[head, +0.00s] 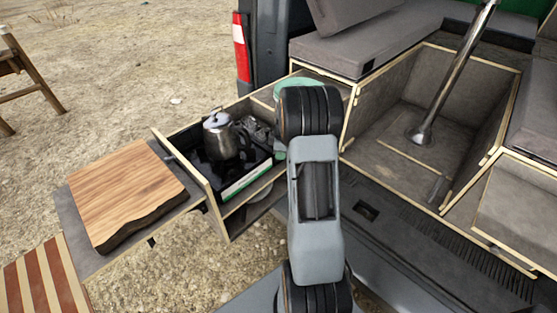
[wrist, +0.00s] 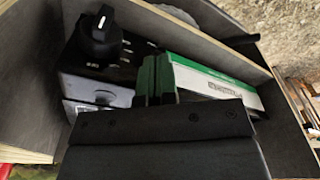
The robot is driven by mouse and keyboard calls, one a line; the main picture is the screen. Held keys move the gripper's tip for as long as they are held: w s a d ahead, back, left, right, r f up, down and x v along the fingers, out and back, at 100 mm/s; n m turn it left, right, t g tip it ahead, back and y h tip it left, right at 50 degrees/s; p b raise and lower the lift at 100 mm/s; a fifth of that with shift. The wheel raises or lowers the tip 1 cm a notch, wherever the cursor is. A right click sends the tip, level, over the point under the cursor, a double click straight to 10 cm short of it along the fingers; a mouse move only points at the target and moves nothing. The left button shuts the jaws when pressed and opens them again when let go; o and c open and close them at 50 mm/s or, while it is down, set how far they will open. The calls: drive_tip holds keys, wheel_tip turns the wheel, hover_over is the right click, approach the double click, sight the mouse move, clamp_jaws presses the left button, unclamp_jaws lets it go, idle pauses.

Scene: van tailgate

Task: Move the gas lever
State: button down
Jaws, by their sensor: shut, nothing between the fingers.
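In the wrist view, a round black knob (wrist: 98,40) with a raised grip sits on a black stove panel (wrist: 88,75) with small white markings. I cannot tell whether this knob is the gas lever; no other lever shows clearly. My gripper (wrist: 156,80), with green-and-black fingers, is shut and empty. In the picture it lies right of the knob, apart from it, and overlaps a white-and-green strip (wrist: 220,92); contact cannot be told. In the head view the stove (head: 200,167) stands in a wooden drawer, and my arm hides my gripper.
A metal kettle (head: 226,138) stands on the stove. The drawer's wooden walls (head: 187,170) enclose the stove closely. A cutting board (head: 125,190) lies on a shelf to the left. The van's storage boxes (head: 430,120) are to the right. Open sandy ground lies beyond.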

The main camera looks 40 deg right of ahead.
wheel_tip(320, 180, down, 2)
drive_tip(key=shift+f+b, duration=0.1)
drive_tip(key=shift+b, duration=0.7)
drive_tip(key=shift+r, duration=0.2)
drive_tip(key=shift+s+d+r, duration=0.25)
drive_tip(key=shift+s+d, duration=0.25)
drive_tip(key=shift+d, duration=0.1)
drive_tip(key=shift+s+d+r, duration=0.25)
drive_tip(key=shift+s+d, duration=0.2)
drive_tip(key=shift+d, duration=0.1)
wheel_tip(320, 180, up, 14)
drive_tip(key=s+d, duration=0.1)
drive_tip(key=shift+f, duration=0.1)
